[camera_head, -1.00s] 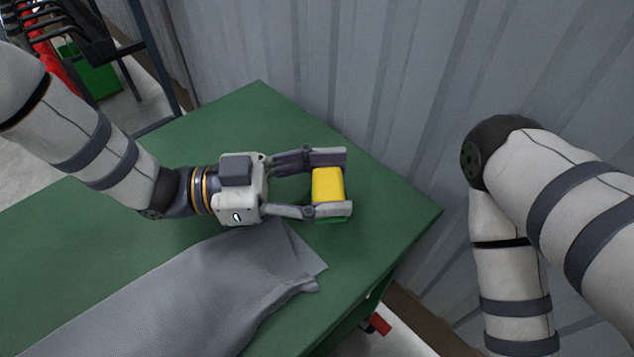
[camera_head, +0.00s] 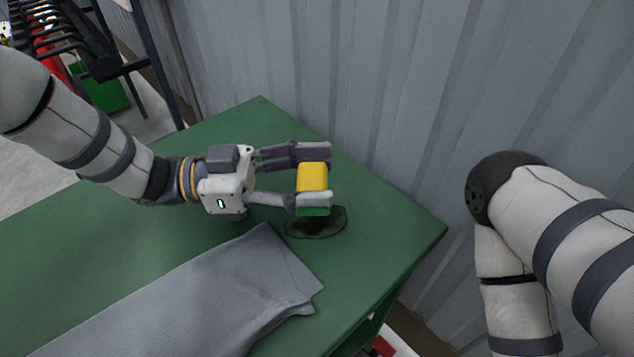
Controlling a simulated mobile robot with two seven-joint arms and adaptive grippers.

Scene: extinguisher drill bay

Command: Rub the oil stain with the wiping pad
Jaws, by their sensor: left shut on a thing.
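The wiping pad (camera_head: 312,177), yellow with a green lower part, is held between the two fingers of my left gripper (camera_head: 313,176). The gripper is shut on it. The oil stain (camera_head: 328,225) is a dark, irregular patch on the green table top. I cannot tell whether the pad touches the table. My right gripper is out of view; only my right arm shows at the right.
A grey cloth (camera_head: 215,290) lies on the green table (camera_head: 390,220), close in front of the stain. A corrugated grey wall (camera_head: 400,90) stands behind the table. A dark rack (camera_head: 100,50) and a green box (camera_head: 105,92) are at the upper left.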

